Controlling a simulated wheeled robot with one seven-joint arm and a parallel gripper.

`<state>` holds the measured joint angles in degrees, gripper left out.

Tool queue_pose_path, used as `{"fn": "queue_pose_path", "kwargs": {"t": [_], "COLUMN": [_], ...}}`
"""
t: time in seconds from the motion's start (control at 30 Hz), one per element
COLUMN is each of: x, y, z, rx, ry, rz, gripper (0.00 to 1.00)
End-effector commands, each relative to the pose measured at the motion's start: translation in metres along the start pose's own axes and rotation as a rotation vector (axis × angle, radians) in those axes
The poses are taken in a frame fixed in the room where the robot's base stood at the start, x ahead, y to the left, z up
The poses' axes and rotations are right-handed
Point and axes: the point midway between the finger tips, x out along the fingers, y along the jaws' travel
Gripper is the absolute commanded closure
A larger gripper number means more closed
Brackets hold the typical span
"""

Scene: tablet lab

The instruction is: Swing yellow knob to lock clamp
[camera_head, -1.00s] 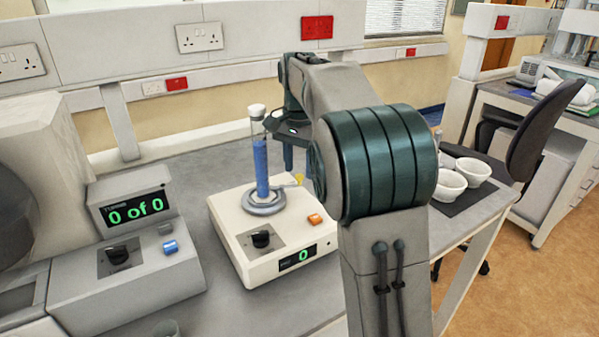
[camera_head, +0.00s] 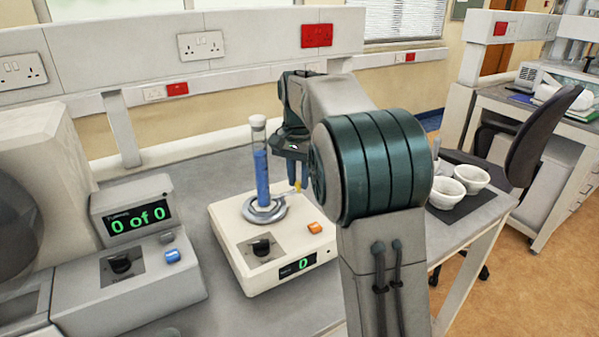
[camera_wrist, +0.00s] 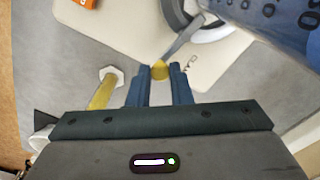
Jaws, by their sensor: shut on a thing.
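The small yellow knob (camera_head: 298,186) sits at the end of a short lever on the grey ring clamp (camera_head: 264,210), at its right side. The clamp surrounds the foot of an upright clear tube with blue contents (camera_head: 262,172), on a cream tester (camera_head: 272,240). My gripper (camera_head: 297,172) points down at the knob from above. In the wrist view, the blue fingers (camera_wrist: 161,80) are on either side of the yellow knob (camera_wrist: 160,69), shut on it. The lever (camera_wrist: 183,38) runs from the knob up to the ring.
The tester has a black dial (camera_head: 262,245), an orange button (camera_head: 314,228) and a display reading 0. A grey counter unit reading "0 of 0" (camera_head: 140,217) stands left. White bowls (camera_head: 458,182) stand right, beyond my arm.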

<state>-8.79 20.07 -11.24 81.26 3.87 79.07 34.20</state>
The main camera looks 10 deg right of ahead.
Motion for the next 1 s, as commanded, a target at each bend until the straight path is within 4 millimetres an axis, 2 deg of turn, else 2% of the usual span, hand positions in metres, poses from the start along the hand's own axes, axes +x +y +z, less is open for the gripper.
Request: {"fn": "queue_pose_path", "kwargs": {"t": [0.03, 0.2, 0.57, 0.6, 0.67, 1.0], "x": [-0.0056, -0.0031, -0.0007, -0.0007, -0.0007, -0.0029], "y": [-0.001, -0.0049, -0.0062, -0.0062, -0.0062, -0.0062], "z": [-0.0017, -0.0047, -0.0056, -0.0056, -0.0055, -0.0054], "rx": [-0.038, -0.154, -0.186, -0.186, -0.186, -0.185], "ry": [-0.001, -0.001, 0.002, 0.002, 0.002, 0.001], "rz": [0.001, 0.0, -0.002, -0.002, -0.002, -0.002], "gripper": [1.0, 1.0, 1.0, 0.79, 0.62, 0.6]}}
